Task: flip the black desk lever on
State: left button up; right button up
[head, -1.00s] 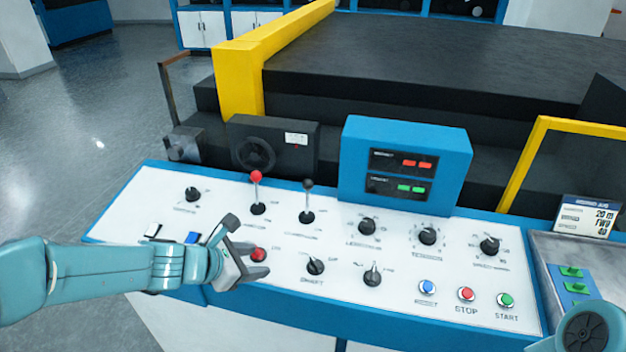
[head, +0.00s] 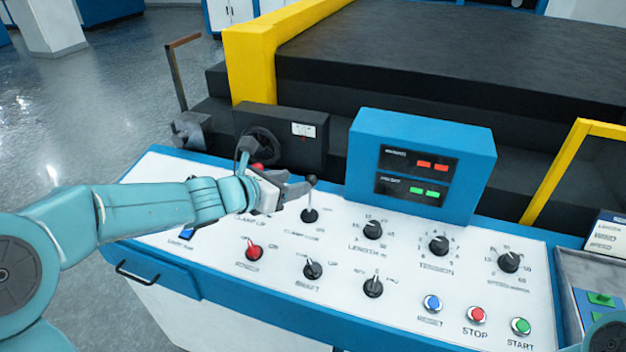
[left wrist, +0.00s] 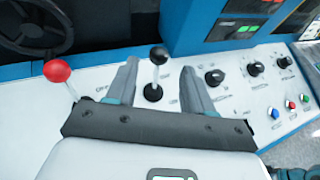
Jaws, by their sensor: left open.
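The black desk lever (head: 311,196) stands on the white control desk, with a round black knob on a thin stem. In the left wrist view the black lever (left wrist: 156,75) shows between the two fingers of my left gripper (left wrist: 158,80), a little beyond them. My left gripper (head: 285,180) is open and just left of the lever in the head view. I cannot tell whether a finger touches it. The red-knobbed lever (left wrist: 62,80) stands left of the gripper in the wrist view. In the head view it is mostly hidden behind the gripper. My right gripper is not in view.
The white desk (head: 340,275) carries several black knobs, a red knob (head: 254,252) and reset, stop and start buttons (head: 476,315). A blue display box (head: 425,165) rises behind the lever to the right. A black box with a handwheel (head: 285,135) stands behind.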

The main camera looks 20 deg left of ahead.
aim_at(308, 179)
pick_arm(q)
jog(key=x, duration=0.7)
jog(key=shift+w+f, duration=0.2)
jog(key=shift+w, duration=0.05)
jog(key=shift+c, duration=0.3)
grip_shut()
